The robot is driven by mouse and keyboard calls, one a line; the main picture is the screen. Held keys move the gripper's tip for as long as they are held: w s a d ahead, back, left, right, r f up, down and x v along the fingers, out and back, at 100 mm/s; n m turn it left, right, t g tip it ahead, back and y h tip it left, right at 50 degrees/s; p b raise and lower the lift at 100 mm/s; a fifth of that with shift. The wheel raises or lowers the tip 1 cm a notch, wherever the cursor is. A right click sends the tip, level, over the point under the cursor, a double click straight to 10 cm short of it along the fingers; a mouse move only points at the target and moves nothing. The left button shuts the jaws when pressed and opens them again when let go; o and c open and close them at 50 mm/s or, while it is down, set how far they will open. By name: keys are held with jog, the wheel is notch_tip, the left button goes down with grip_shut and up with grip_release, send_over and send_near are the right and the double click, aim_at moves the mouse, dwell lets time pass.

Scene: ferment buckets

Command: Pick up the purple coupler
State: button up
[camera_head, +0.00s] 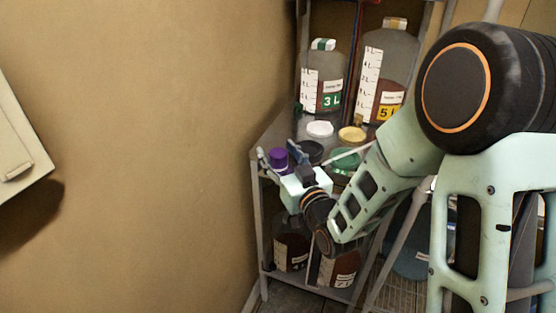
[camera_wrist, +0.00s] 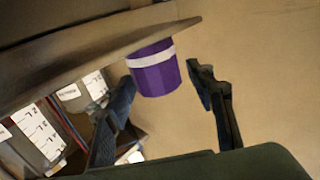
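The purple coupler (camera_head: 278,157) stands at the near left corner of the shelf's middle level. In the wrist view it is a purple cylinder (camera_wrist: 157,75) with a pale band, against the shelf's edge, which appears above it. My gripper (camera_head: 280,156) is open around the coupler's place, with one blue finger on each side. In the wrist view my gripper (camera_wrist: 162,74) has its fingertips left and right of the coupler, with a clear gap on the right. The left fingertip is close to it; touching cannot be told.
A white lid (camera_head: 320,129), a yellow lid (camera_head: 352,134), a black lid (camera_head: 309,152) and a green lid (camera_head: 346,161) lie on the same shelf (camera_head: 271,139). Jugs marked 3 L (camera_head: 326,85) and 5 L (camera_head: 390,65) stand behind.

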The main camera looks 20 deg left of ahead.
jog(key=c, duration=1)
jog(key=shift+c, duration=0.5)
jog(key=shift+w+r, duration=0.1)
jog(key=shift+r, duration=0.1)
